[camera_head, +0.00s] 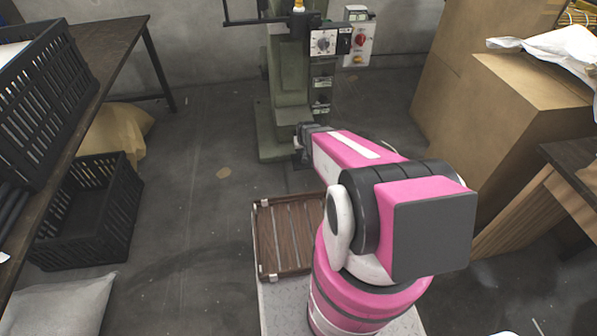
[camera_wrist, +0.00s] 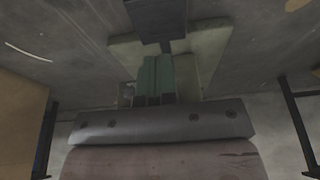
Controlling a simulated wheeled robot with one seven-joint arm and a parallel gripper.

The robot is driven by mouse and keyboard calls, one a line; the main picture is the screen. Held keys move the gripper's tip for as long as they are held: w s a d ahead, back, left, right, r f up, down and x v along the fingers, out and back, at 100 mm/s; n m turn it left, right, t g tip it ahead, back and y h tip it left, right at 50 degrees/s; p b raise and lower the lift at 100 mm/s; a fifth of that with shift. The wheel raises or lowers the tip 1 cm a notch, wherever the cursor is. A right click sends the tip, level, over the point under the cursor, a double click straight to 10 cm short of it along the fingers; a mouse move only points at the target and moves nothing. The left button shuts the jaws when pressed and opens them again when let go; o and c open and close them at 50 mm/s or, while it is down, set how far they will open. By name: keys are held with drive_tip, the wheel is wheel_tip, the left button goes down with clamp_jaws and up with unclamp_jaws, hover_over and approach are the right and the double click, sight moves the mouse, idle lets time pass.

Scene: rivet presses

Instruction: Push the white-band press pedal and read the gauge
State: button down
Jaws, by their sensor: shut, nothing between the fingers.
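A green press (camera_head: 290,88) stands ahead on the floor, its top cut off by the frame; I cannot make out a white band on it. A small round dial (camera_head: 323,42) sits on its front, too small to read. In the wrist view, a dark flat block on a narrow stem, apparently the pedal (camera_wrist: 156,18), lies before the press's pale base (camera_wrist: 207,62). My gripper (camera_head: 299,147) is shut and empty at the end of my pink arm, low in front of the press column. My arm hides part of the base, and contact with the pedal cannot be told.
A control box with a red button (camera_head: 360,40) is right of the dial. Cardboard boxes (camera_head: 510,95) stand right; a black crate (camera_head: 118,215) and a table (camera_head: 112,40) stand left.

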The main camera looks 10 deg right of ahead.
sight(302, 168)
drive_tip(key=shift+a+f, duration=0.1)
drive_tip(key=shift+f, duration=0.3)
drive_tip(key=x, duration=1.3)
drive_tip(key=shift+s, duration=0.25)
drive_tip(key=shift+f, duration=0.55)
